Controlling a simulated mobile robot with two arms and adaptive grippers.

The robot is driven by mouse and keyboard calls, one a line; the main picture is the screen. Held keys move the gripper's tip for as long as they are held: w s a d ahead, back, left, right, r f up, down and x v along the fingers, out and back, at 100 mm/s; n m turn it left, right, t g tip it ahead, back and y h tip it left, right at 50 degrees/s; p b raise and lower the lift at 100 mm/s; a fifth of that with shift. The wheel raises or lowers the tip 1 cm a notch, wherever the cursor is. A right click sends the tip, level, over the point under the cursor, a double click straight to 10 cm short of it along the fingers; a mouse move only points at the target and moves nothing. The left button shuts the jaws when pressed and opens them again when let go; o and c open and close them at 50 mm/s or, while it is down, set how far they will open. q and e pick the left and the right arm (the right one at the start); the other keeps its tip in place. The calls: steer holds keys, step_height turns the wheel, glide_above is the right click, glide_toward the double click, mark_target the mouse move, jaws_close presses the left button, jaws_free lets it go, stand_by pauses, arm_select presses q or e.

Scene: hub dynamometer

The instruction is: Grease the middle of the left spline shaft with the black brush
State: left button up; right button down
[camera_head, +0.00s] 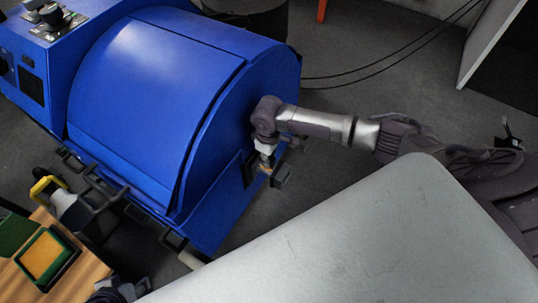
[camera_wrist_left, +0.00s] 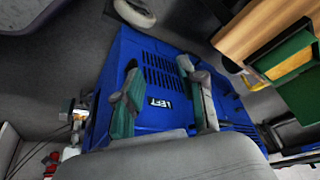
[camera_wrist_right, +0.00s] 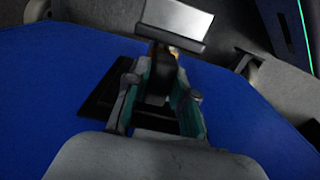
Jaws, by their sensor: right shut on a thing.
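My right gripper (camera_wrist_right: 155,98) is at the right side of the blue machine in the head view (camera_head: 268,172). Its fingers are closed on a dark upright thing (camera_wrist_right: 161,72) with a brownish spot at its top. I cannot tell whether this is the black brush. My left gripper (camera_wrist_left: 165,98) has its fingers wide apart with nothing between them. It faces the blue machine's panel (camera_wrist_left: 160,103), which is marked LEFT and has vent slots. I cannot make out the left spline shaft in any view.
The blue machine (camera_head: 170,90) with its rounded cover fills the upper left. A wooden table (camera_head: 82,274) with a green-rimmed yellow pad (camera_head: 46,254) is at the lower left. A silver block (camera_wrist_right: 175,20) stands beyond my right fingers. Grey floor (camera_head: 345,110) lies open right of the machine.

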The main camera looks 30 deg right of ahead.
arm_select(q)
steer(key=shift+s+a+r+g+p, duration=0.15)
steer(key=shift+s+g+p, duration=0.25)
steer(key=shift+s, duration=0.45)
steer(key=shift+a+r, duration=0.1)
steer(key=shift+r, duration=0.1)
stand_by(0.4)
steer(key=shift+w+r+p, duration=0.1)
steer(key=shift+p, duration=0.25)
steer(key=shift+p+x, duration=0.5)
steer(key=shift+x, duration=0.7)
steer(key=shift+w+r, duration=0.1)
